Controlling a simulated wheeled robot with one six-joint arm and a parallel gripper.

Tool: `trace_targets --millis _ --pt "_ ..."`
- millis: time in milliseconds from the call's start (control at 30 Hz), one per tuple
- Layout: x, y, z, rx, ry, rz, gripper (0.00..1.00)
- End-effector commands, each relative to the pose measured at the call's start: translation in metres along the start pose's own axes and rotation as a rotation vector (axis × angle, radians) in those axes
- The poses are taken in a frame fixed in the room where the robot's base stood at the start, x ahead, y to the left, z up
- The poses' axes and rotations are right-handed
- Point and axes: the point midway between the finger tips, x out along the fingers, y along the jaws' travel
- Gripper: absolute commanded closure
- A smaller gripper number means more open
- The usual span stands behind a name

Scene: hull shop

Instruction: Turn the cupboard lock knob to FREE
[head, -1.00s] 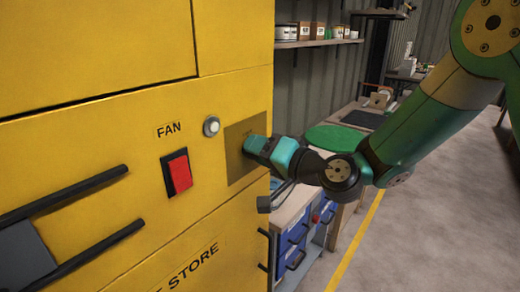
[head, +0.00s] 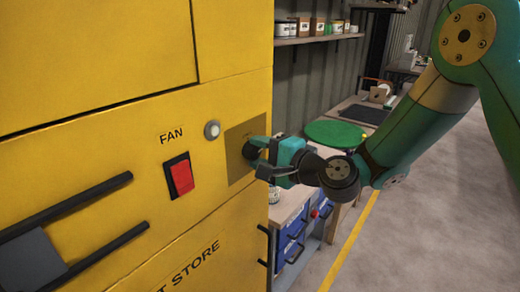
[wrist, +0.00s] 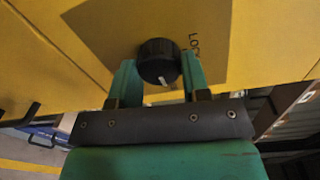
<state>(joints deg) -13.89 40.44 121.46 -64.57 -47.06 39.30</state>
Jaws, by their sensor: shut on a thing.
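The dark round lock knob (head: 249,151) sits on a brownish plate (head: 236,135) at the right edge of the yellow cupboard front. In the wrist view the knob (wrist: 157,55) carries a short white mark, on its side toward my palm. Lettering that seems to read LOCK (wrist: 194,45) stands on the plate to the right of the knob, turned sideways. No FREE label is readable. My gripper (wrist: 160,65) is shut on the knob, with one green finger at each side. In the head view my gripper (head: 259,159) comes in from the right, partly hiding the knob.
A red FAN switch (head: 179,177) and a round pale button (head: 212,130) are left of the plate. Black bar handles (head: 85,197) stick out farther left. A workbench with blue drawers (head: 290,240) stands behind my wrist. Open floor lies at right.

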Motion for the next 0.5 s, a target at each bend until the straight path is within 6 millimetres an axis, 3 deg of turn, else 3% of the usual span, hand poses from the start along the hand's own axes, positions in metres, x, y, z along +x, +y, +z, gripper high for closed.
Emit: trace_targets --millis 500 --pt "-0.0003 0.0005 -0.0015 0.063 0.001 0.0 0.81"
